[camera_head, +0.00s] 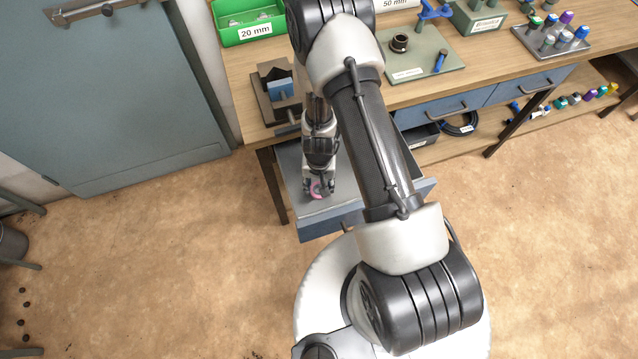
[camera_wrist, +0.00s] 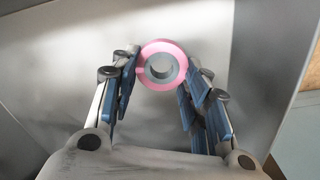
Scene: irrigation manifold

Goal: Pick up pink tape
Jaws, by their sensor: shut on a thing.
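The pink tape (camera_wrist: 161,53) is a roll with a grey core. In the wrist view it sits between the fingertips of my gripper (camera_wrist: 163,80), with the fingers touching its two sides. My gripper is shut on the tape. I cannot tell whether the tape rests on the drawer floor or is lifted off it.
The drawer's grey floor (camera_wrist: 75,60) looks bare around the tape, and its walls stand close to my gripper. The workbench (camera_head: 257,85) above holds a green bin (camera_head: 247,36), a dark holder with a blue block (camera_head: 281,88), and a board (camera_head: 440,66). Open floor lies left.

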